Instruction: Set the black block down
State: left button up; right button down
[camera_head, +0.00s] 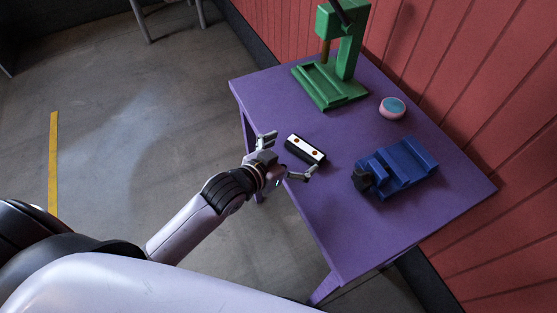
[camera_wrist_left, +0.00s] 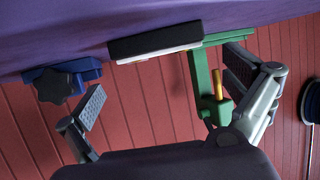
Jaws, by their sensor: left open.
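The black block (camera_head: 306,150) has a white face with two small brown-orange spots. It appears to rest on the purple table (camera_head: 330,225) near its left edge. My left gripper (camera_head: 284,157) is open at that edge, its fingers spread wide to either side of the block's near side. In the left wrist view the block (camera_wrist_left: 155,41) lies against the table surface beyond the open fingers (camera_wrist_left: 165,88), with a gap between it and them. Nothing is held. My right gripper is not in view.
A green press (camera_head: 345,55) stands at the back of the table. A pink round tin with a teal top (camera_head: 392,108) sits to its right. A blue fixture (camera_head: 400,165) with a black knob (camera_head: 362,179) is right of the block. The table's front is clear. A red wall stands behind.

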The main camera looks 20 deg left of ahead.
pick_arm(q)
jog(key=v, duration=0.7)
jog(key=shift+b, duration=0.35)
jog(key=s+a+f+n+g+y, duration=0.1)
jog(key=s+a+f+g+y, duration=0.15)
jog(key=s+f+g, duration=0.4)
jog(key=s+a+f+n+g+y, duration=0.15)
jog(key=s+a+f, duration=0.25)
jog(key=s, duration=0.5)
notch_tip(320, 180, down, 26)
jog(key=s+g, duration=0.2)
jog(key=s+a+f+g+y, duration=0.1)
jog(key=s+a+f, duration=0.1)
jog(key=s+f, duration=1.4)
jog(key=shift+s+a, duration=0.3)
jog(key=shift+a, duration=0.05)
